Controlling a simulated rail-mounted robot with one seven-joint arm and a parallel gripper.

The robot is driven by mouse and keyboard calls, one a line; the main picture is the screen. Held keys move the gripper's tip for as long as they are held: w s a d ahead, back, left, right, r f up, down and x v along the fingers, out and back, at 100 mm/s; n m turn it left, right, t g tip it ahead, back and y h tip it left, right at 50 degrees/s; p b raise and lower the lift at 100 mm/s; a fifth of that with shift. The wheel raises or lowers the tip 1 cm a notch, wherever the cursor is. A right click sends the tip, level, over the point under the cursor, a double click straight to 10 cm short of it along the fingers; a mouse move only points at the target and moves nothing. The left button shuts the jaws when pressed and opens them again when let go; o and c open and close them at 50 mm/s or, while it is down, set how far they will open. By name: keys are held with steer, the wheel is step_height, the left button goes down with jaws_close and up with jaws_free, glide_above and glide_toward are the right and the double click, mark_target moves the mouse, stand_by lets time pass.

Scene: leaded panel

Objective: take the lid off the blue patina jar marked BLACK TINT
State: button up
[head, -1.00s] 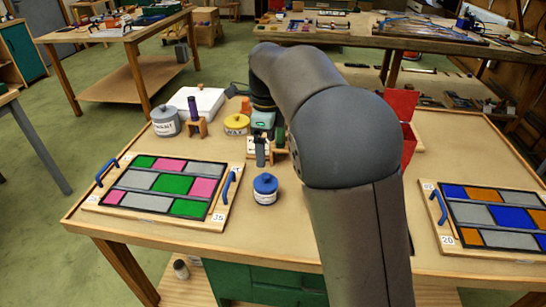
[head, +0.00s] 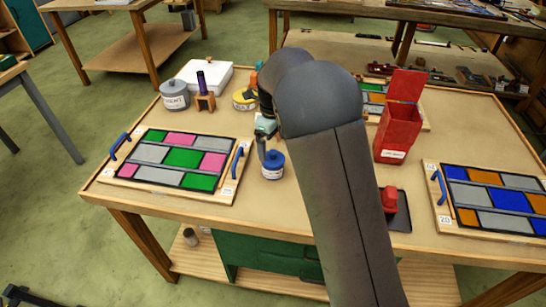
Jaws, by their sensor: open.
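The small jar (head: 272,171) stands on the workbench right of the left leaded panel. Its blue lid (head: 274,158) is on top, and the white label on its front is too small to read. My gripper (head: 263,152) is open, with a dark grey finger visible at the left side of the lid. I cannot tell whether it touches the lid. My arm hides the rest of the gripper.
A leaded panel with blue handles (head: 180,157) lies left of the jar; another (head: 495,200) lies far right. A red open box (head: 392,135) stands right of my arm.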

mark_target(273, 152)
steer(key=shift+w+f+p, duration=0.15)
steer(key=shift+f+p, duration=0.25)
steer(key=shift+f, duration=0.95)
steer(key=shift+w+f+p, duration=0.15)
steer(key=shift+f+p, duration=0.25)
steer(key=shift+f, duration=0.9)
steer(key=c, duration=1.1)
